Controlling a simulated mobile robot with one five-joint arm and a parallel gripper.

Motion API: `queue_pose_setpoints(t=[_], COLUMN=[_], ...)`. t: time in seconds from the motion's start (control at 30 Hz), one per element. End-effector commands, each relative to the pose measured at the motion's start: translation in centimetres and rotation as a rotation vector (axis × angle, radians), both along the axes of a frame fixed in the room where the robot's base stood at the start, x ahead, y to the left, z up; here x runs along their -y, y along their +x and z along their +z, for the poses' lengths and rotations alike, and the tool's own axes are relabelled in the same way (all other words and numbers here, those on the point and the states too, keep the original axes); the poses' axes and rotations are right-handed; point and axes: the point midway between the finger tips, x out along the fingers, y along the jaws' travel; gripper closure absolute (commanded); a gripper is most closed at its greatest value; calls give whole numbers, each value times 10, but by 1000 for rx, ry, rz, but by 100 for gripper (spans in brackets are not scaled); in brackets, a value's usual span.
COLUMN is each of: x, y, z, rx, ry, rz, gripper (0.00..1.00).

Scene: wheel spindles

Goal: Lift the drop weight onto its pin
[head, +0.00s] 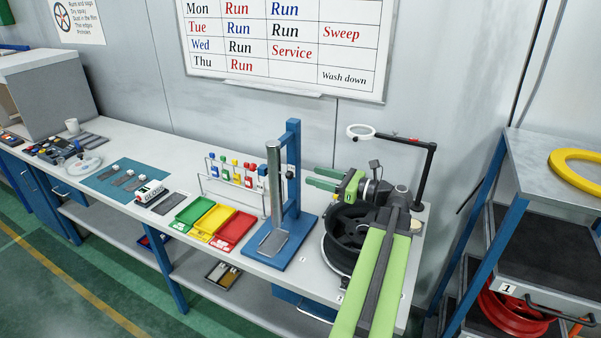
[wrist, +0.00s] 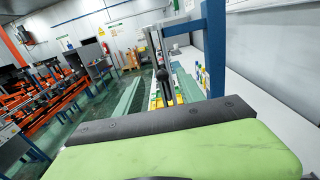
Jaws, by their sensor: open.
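A blue stand (head: 292,150) in the head view carries an upright grey metal tube (head: 273,180) over a pale plate. A black knob (head: 291,173) shows near its post; the same dark knob appears in the wrist view (wrist: 163,76). I cannot tell the drop weight's body from the tube, nor make out the pin. My gripper (head: 313,176) is open and empty, its green fingers pointing left, to the right of the stand and apart from it. In the wrist view the knob appears between the fingers, beyond them.
A dark wheel (head: 345,238) lies on the bench under my arm. Green, yellow and red trays (head: 232,231) and a rack of coloured tubes (head: 236,174) stand left of the stand. A magnifier lamp (head: 361,131) rises behind my gripper. A wheel rack (head: 540,220) stands at right.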

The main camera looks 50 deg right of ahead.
Motion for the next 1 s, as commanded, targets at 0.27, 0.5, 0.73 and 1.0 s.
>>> queue_pose_setpoints(t=[0.27, 0.5, 0.73, 1.0], x=[18, 22, 22, 20], y=[-68, -89, -89, -86], z=[0, 0, 0, 0], rx=[0, 1, 1, 1], ry=[0, 0, 0, 0], rz=[-2, 0, 0, 6], gripper=[54, 54, 54, 54])
